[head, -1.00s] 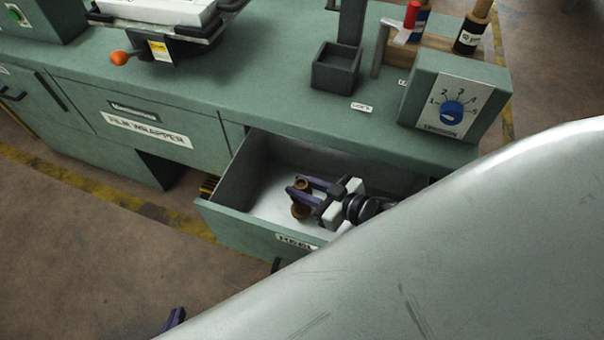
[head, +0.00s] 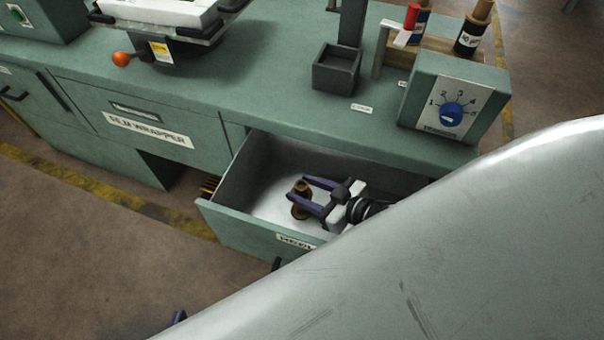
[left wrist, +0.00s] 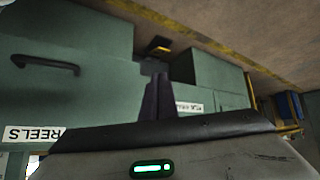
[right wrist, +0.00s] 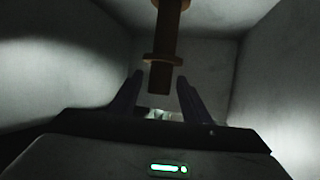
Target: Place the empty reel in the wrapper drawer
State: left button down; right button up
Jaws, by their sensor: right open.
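The empty reel (head: 301,207), a brown spool with flanges, is inside the open drawer (head: 225,222). In the right wrist view the reel (right wrist: 163,48) lies ahead of the fingers, its near end between the open fingertips. My right gripper (head: 299,189) is open in the drawer, its fingers at the reel; contact cannot be told. My left gripper (left wrist: 155,96) has its fingers together, with nothing seen between them; only a tip shows at the bottom of the head view. The drawer's label reads REELS in the left wrist view (left wrist: 34,134).
A closed front labelled FILM WRAPPER (head: 148,130) is left of the drawer. The bench top (head: 270,95) carries a dark open box (head: 336,68), a dial box (head: 452,105), and spools on a stand (head: 472,35). My pale arm covers the lower right.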

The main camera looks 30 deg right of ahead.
jog(key=p+v, duration=0.3)
jog(key=v, duration=0.2)
jog(key=shift+s+d+r, duration=0.15)
jog(key=shift+s+r, duration=0.05)
jog(key=shift+r, duration=0.15)
jog(key=shift+s+d+p, duration=0.15)
jog(key=shift+s+p, duration=0.25)
dwell(0.7)
